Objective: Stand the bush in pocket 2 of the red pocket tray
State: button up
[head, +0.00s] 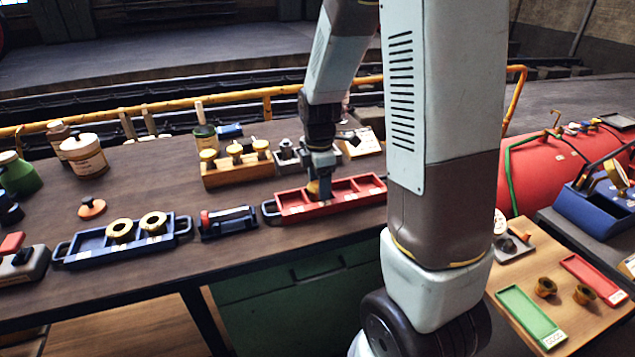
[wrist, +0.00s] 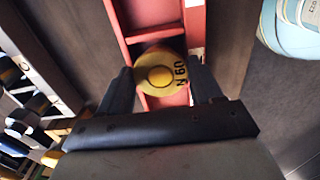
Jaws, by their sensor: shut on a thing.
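The red pocket tray (head: 375,188) lies near the front edge of the bench, and its rim and a cross divider show in the wrist view (wrist: 152,35). In the wrist view, my gripper (wrist: 160,85) is shut on a yellow brass bush (wrist: 158,74) with dark "N 60" lettering. The bush is over or in a pocket just below the divider in that view. Its lower end is hidden, so I cannot tell whether it touches the tray floor. Pocket numbers are not readable.
A blue tray (head: 75,256) with two brass rings (head: 120,231) stands at left, next to a dark blue device (head: 228,222). A wooden block (head: 232,172) with yellow-topped pieces stands behind. A side table (head: 520,270) at right holds green and red trays and two bushes.

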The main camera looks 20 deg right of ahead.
jog(key=shift+f, duration=0.25)
jog(key=o, duration=1.5)
jog(key=shift+c, duration=0.2)
notch_tip(320, 180, up, 8)
dwell(0.6)
